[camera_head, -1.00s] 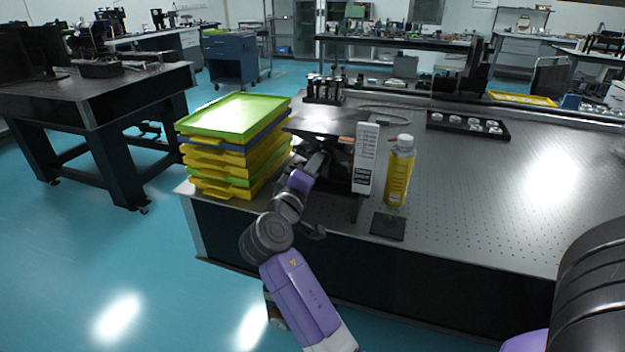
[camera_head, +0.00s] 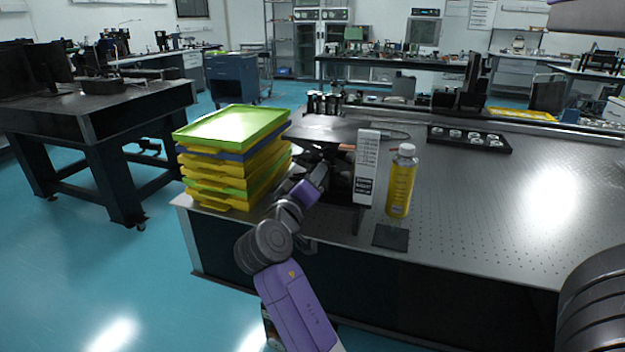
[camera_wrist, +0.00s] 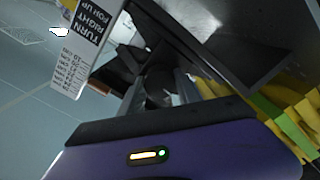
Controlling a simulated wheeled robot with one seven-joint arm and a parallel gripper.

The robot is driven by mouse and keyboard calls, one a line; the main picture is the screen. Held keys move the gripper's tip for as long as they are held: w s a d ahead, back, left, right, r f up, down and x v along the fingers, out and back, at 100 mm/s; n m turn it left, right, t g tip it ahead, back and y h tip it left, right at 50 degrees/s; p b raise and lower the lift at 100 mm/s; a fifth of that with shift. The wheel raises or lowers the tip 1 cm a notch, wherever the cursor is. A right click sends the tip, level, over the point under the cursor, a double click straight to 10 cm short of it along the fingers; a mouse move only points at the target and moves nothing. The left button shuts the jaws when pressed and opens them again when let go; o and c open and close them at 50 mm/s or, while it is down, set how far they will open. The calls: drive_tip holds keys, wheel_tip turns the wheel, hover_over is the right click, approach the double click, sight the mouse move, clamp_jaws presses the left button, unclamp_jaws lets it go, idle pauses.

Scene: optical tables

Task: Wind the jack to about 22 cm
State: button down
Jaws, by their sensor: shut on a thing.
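The jack has a flat dark top plate (camera_head: 325,129) raised above the perforated table, with its dark mechanism in shadow below. A white scale card (camera_head: 367,168) stands upright at its right front. In the wrist view the card (camera_wrist: 78,55) shows "TURN RIGHT FOR UP" and a column of marks too small to read surely. My gripper (camera_wrist: 160,92) is under the plate, its fingers closed around a dark round part that looks like the jack's knob (camera_wrist: 158,76). The fingertips are mostly hidden in the head view by the arm and shadow.
A stack of yellow, green and blue trays (camera_head: 232,160) stands close to the left of my arm. A yellow bottle (camera_head: 400,182) stands right of the card, behind a small dark pad (camera_head: 391,237).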

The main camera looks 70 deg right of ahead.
drive_tip(key=shift+f, duration=0.15)
drive_tip(key=c, duration=0.9)
unclamp_jaws()
drive_tip(key=shift+o, duration=0.2)
drive_tip(key=a, duration=0.8)
drive_tip(key=shift+s, duration=0.35)
